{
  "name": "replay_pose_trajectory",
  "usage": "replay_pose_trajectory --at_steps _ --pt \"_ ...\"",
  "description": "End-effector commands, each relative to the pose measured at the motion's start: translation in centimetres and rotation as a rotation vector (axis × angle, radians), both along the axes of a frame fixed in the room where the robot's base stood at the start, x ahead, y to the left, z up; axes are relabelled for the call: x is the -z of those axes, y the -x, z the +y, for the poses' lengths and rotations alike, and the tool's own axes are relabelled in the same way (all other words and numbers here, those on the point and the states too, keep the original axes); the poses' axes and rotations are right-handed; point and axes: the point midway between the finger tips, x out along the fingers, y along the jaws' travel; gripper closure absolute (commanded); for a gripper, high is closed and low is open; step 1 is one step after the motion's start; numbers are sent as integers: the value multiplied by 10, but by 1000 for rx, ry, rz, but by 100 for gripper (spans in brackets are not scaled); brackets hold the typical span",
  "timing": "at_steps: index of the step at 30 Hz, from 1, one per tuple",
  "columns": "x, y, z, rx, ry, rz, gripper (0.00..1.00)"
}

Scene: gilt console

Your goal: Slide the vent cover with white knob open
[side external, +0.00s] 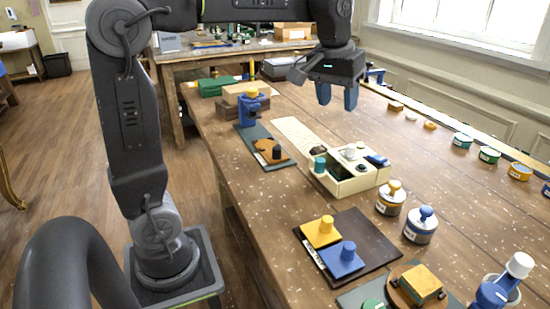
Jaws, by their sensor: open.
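My gripper (337,95) has two blue fingers that point down and stand apart with nothing between them. It hangs in the air above the far part of the wooden table. A cream box (375,183) on the table below has small parts in it, among them a pale, knob-like piece (350,153). A blue piece with a white knob-like top (519,265) is at the lower right. I cannot tell whether either is the vent cover with white knob. My gripper touches neither.
A dark board (372,238) carries a yellow plate (320,231) and a blue plate (342,259), both with knobs. Two cans (391,198) (420,226) stand beside it. A green-grey board with a blue fixture (254,105) is farther back. Small jars (489,155) line the right edge.

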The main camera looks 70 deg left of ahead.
Motion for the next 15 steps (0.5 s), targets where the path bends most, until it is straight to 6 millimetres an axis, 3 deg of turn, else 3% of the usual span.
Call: replay_pose_trajectory --at_steps 15 --pt "23 89 -37 213 -54 -132 50"
